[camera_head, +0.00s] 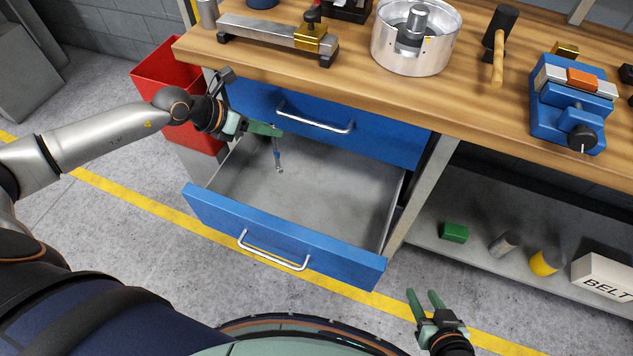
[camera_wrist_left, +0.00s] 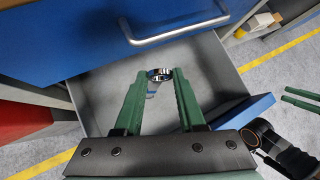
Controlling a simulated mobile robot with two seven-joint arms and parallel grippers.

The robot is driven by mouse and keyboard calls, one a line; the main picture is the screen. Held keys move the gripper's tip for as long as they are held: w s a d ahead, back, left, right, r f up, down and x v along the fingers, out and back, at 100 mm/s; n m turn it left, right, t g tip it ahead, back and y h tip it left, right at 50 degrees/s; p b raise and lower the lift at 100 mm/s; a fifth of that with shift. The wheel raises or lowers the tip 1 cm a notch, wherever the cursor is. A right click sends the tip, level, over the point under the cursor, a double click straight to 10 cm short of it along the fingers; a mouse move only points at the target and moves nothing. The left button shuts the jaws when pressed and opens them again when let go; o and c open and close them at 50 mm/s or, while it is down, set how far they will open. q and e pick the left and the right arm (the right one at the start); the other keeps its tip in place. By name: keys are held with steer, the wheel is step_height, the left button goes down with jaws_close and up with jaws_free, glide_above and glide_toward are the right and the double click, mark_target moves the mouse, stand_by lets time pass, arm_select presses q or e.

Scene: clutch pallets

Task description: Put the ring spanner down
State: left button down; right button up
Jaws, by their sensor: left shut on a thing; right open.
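The ring spanner (camera_head: 277,158) hangs upright from my left gripper (camera_head: 270,129), above the inside of an open blue drawer (camera_head: 275,233). In the left wrist view, my left gripper (camera_wrist_left: 160,76) is shut on the spanner's ring end (camera_wrist_left: 159,74), with the shank below partly hidden. I cannot tell if the spanner's lower end touches the drawer floor (camera_head: 320,190). My right gripper (camera_head: 425,298) is open and empty, in front of the drawer's right corner. It also shows in the left wrist view (camera_wrist_left: 300,97).
The drawer looks empty. A closed blue drawer (camera_head: 385,142) with a handle sits just above it, under the wooden bench top (camera_head: 420,95). A red bin (camera_head: 172,65) stands to the left. A lower shelf (camera_head: 455,210) at the right holds several items, including a BELT box (camera_head: 605,277).

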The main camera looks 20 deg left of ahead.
arm_select(q)
steer(key=w+d+f+b, duration=0.1)
steer(key=w+d+f, duration=0.3)
steer(key=d+f, duration=0.8)
steer(key=shift+w+d+f+b, duration=0.2)
steer(key=shift+w+b, duration=0.2)
steer(key=shift+f, duration=0.15)
steer(key=c, duration=0.5)
jaws_free()
